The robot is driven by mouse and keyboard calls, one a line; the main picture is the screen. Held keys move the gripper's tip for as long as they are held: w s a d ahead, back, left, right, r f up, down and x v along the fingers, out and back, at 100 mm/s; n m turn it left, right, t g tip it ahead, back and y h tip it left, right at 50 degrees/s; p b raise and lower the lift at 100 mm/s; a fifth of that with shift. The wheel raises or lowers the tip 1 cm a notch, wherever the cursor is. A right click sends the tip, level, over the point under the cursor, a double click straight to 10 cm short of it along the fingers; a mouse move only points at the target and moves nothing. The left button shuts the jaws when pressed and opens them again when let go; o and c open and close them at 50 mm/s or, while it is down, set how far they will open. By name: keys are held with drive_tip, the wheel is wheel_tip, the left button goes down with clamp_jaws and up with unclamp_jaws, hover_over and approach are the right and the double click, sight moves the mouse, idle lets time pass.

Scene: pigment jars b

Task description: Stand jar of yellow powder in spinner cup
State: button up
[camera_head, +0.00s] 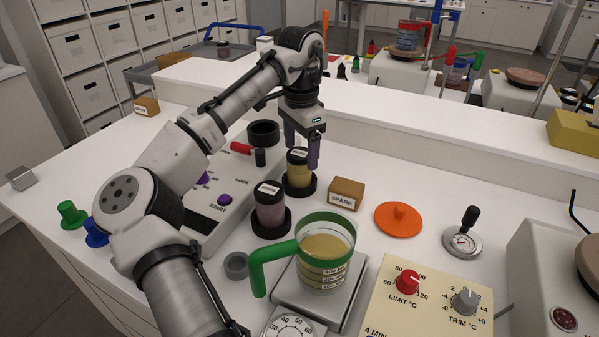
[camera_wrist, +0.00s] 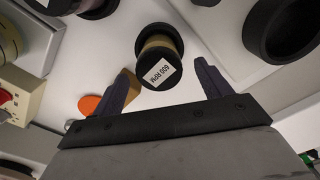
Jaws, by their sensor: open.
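The jar of yellow powder (camera_head: 298,173) has a black lid with a white label. It stands upright in a round black holder (camera_head: 299,190) on the white table. In the wrist view the same jar (camera_wrist: 158,43) is seen lid-on, centred beyond the fingertips. My gripper (camera_head: 302,158) is open and empty, its purple fingers pointing down just above and behind the jar; they also show in the wrist view (camera_wrist: 165,80). The black spinner cup (camera_head: 263,129) sits open on the white machine, left of the jar; it appears top right in the wrist view (camera_wrist: 254,38).
A mauve-powder jar (camera_head: 270,213) stands in a black holder in front. A green-handled beaker (camera_head: 326,250) stands on a scale. A SPARE box (camera_head: 346,194) and an orange lid (camera_head: 398,219) lie to the right. The machine has a red lever (camera_head: 241,148) near the cup.

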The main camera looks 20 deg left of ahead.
sight(299, 172)
drive_tip(key=shift+f, duration=1.75)
drive_tip(key=c, duration=1.1)
drive_tip(key=shift+r, duration=0.1)
